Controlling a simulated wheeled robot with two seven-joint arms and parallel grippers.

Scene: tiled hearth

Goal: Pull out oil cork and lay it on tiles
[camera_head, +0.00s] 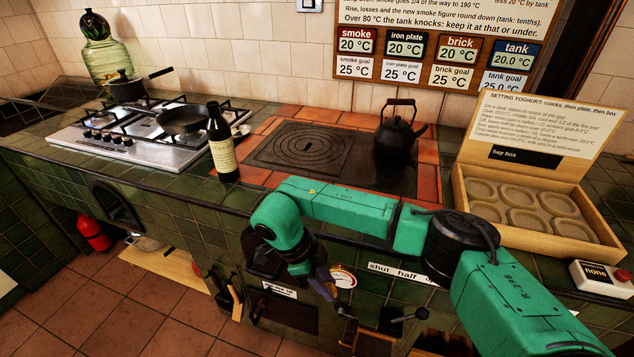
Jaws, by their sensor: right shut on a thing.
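My right arm comes in from the right, passing in front of the stove. My right gripper (322,282) points down in front of the stove face, right of and below the bottle and apart from it. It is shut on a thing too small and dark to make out. My left gripper is not in view.
A steel hob (140,135) with a pan (182,120) stands left of the bottle. A black kettle (396,135) is on the iron plate (305,150), edged with orange tiles. An open hay box (535,200) is at right. Bare green tiles (130,162) lie left of the bottle.

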